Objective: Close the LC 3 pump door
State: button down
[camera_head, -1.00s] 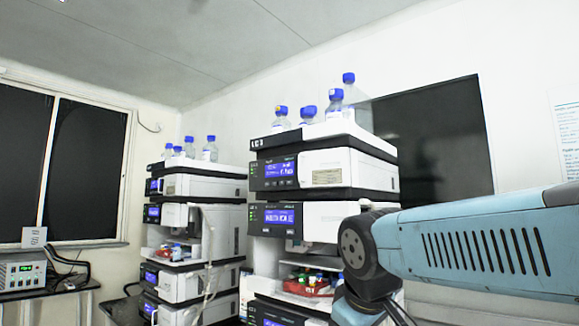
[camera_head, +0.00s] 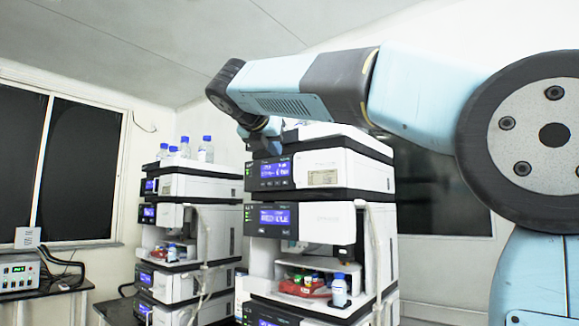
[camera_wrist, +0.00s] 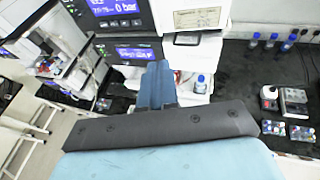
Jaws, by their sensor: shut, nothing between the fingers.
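The LC 3 stack (camera_head: 318,170) stands at the centre of the head view. Its top module has a lit blue display (camera_head: 270,174) and a white front panel (camera_head: 325,170) with a small label. In the wrist view a display reading "0 bar" (camera_wrist: 115,8) sits beside the labelled white panel (camera_wrist: 197,18). I cannot tell whether the pump door is ajar. My gripper (camera_head: 271,147) is at the upper front of this stack, partly hidden by my arm. In the wrist view my gripper's blue fingers (camera_wrist: 157,68) are together and empty, in front of the lower display (camera_wrist: 135,53).
A second stack (camera_head: 185,210) stands to the left. A red tray (camera_head: 303,286) with bottles sits in the LC 3 stack's lower bay. White tubing (camera_head: 378,245) hangs on its right side. Bottles (camera_wrist: 271,40) and small equipment (camera_wrist: 293,101) occupy the dark bench at right.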

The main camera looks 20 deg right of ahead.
send_near(298, 173)
jog(key=f, duration=0.2)
jog(key=shift+w+d, duration=0.7)
jog(key=shift+w, duration=0.3)
jog(key=shift+r, duration=0.1)
jog(key=shift+w+d+m+g+h, duration=0.15)
jog(key=shift+w+m+g+h, duration=0.2)
jog(key=shift+w, duration=0.2)
jog(key=shift+w+d+m+g+h, duration=0.15)
jog(key=shift+w+d+m+h, duration=0.1)
jog(key=shift+w+h, duration=0.25)
